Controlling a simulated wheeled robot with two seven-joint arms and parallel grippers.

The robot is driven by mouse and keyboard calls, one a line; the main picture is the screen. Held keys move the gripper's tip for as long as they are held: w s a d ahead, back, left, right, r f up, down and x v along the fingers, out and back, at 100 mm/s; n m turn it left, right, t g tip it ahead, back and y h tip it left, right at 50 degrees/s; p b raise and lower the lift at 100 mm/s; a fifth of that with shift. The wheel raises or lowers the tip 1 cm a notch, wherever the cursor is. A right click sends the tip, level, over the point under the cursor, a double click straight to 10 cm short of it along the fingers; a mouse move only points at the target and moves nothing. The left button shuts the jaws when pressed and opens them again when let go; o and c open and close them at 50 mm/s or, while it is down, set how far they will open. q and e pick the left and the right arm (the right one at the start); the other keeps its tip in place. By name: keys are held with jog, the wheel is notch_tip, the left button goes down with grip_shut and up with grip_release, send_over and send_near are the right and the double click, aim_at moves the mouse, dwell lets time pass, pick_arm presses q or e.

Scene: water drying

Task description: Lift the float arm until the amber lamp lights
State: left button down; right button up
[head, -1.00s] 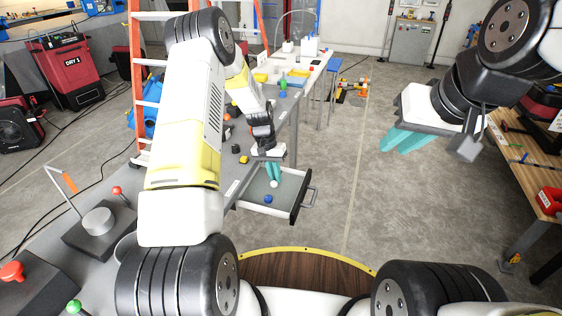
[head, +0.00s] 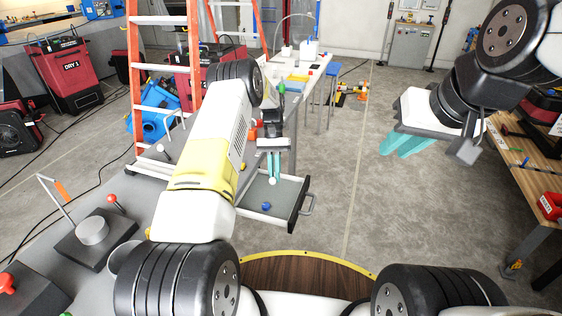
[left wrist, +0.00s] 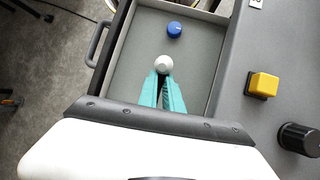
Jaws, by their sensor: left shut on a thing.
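My left gripper (head: 273,171) points down over an open grey drawer (head: 240,213). It is shut on a small white ball (head: 272,181); in the left wrist view the ball (left wrist: 163,65) sits at the teal fingertips (left wrist: 161,88). I cannot tell whether the ball is part of the float arm. A blue knob-like piece (left wrist: 174,29) lies in the drawer beyond the ball. I cannot clearly pick out the float arm or an amber lamp. My right gripper (head: 402,144) hangs empty over the floor at the right; its finger gap is unclear.
A dark box with a grey cylinder (head: 92,230), a red-ball lever (head: 113,199) and an orange piece (head: 61,190) on a thin rod stand on the bench at left. A yellow block (left wrist: 264,85) and black knob (left wrist: 299,139) sit beside the drawer. An orange ladder (head: 135,90) stands behind.

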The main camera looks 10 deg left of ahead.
pick_arm(q)
jog(key=shift+r+g, duration=0.1)
jog(key=shift+g, duration=0.4)
jog(key=c, duration=1.5)
grip_release()
jog(key=shift+r, duration=0.1)
jog(key=shift+c, duration=0.2)
jog(key=shift+w+r, duration=0.1)
jog(key=shift+w, duration=0.05)
jog(key=v, duration=0.7)
jog(key=shift+w+r, duration=0.2)
